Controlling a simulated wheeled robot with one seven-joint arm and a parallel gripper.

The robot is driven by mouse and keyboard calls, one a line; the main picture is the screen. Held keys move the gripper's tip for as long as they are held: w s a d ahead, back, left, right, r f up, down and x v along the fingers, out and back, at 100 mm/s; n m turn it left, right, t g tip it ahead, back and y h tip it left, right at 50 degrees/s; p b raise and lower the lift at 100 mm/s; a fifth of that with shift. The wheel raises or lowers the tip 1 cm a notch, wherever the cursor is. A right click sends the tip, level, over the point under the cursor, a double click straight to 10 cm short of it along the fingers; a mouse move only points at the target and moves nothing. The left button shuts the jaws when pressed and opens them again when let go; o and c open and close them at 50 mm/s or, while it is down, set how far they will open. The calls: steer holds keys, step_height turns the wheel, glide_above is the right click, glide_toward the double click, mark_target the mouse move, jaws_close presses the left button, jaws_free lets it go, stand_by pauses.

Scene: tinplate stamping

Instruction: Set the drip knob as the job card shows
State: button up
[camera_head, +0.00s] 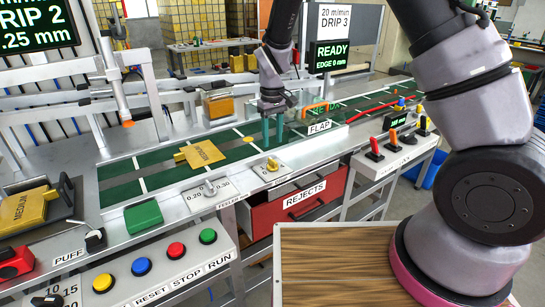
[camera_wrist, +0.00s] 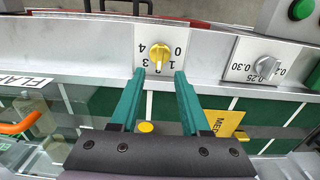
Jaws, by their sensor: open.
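The drip knob (camera_head: 272,164) is a small yellow knob on a pale plate at the front of the line. In the wrist view the yellow knob (camera_wrist: 159,54) sits in a dial marked 0 to 4. Its lower end lies between the 1 and 3; the exact setting is hard to read. My gripper (camera_head: 272,131) is open and empty, behind the knob in the head view. Its teal fingertips (camera_wrist: 160,75) flank the dial's near edge, apart from the knob. One screen (camera_head: 40,22) reads DRIP 2, .25 mm; another sign (camera_head: 336,18) reads DRIP 3, 20 m/min.
A grey feeler knob (camera_head: 212,188) is left of the drip knob. A yellow MEDIUM tag (camera_head: 200,154) lies on the green belt (camera_head: 155,176). A FLAP label (camera_head: 319,128), a red REJECTS drawer (camera_head: 305,198) and coloured buttons (camera_head: 142,266) are nearby. A READY display (camera_head: 331,55) stands behind.

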mark_target(273, 159)
step_height(273, 159, down, 7)
steer(key=shift+f, duration=0.2)
jaws_close()
